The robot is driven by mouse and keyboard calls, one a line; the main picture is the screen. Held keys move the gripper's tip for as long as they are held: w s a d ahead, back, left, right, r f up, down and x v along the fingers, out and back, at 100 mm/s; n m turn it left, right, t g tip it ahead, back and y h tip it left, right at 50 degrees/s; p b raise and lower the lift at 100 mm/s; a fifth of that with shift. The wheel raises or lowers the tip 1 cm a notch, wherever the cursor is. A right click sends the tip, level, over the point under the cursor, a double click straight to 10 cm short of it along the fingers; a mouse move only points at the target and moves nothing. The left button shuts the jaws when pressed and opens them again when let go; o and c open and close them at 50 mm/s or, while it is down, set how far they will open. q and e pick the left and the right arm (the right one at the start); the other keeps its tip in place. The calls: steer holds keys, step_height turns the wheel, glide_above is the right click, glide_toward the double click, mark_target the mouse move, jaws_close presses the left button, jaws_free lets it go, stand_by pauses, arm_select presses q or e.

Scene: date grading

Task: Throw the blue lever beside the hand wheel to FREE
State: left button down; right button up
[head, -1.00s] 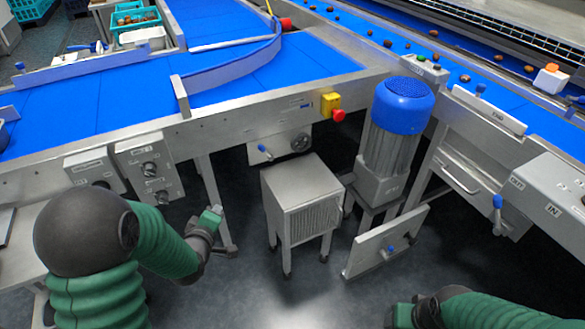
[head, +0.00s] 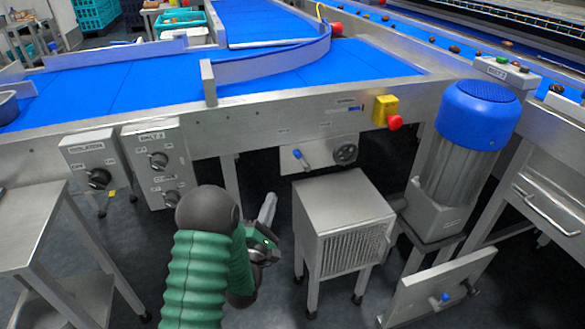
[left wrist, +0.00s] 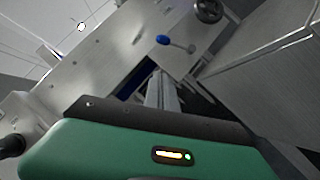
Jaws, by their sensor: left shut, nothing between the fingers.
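The blue lever (head: 299,155) sits on a metal plate under the conveyor, just left of the dark hand wheel (head: 345,154). In the left wrist view the blue lever (left wrist: 163,40) shows as a blue knob on a short metal arm, with the hand wheel (left wrist: 208,10) at the top right. My left gripper (head: 268,208) is shut and empty, below and left of the lever and apart from it. Its fingers (left wrist: 160,95) point toward the plate in the wrist view. Any lettering by the lever is too small to read. My right gripper is out of view.
A grey metal cabinet (head: 340,205) stands just right of my left gripper. A blue-capped motor (head: 478,110) stands further right. A red stop button (head: 394,122) on a yellow box sits above the hand wheel. Switch boxes (head: 156,165) hang on the left.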

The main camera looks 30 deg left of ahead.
arm_select(q)
steer(key=b, duration=0.4)
glide_toward(297, 156)
steer(key=w+a+f, duration=0.1)
steer(key=w+a, duration=0.2)
steer(key=a, duration=0.2)
steer(key=w, duration=0.1)
steer(key=w+r, duration=0.1)
steer(key=w+d+b, duration=0.1)
steer(key=shift+d+r, duration=0.15)
steer(key=shift+r, duration=0.2)
steer(key=shift+r, duration=0.1)
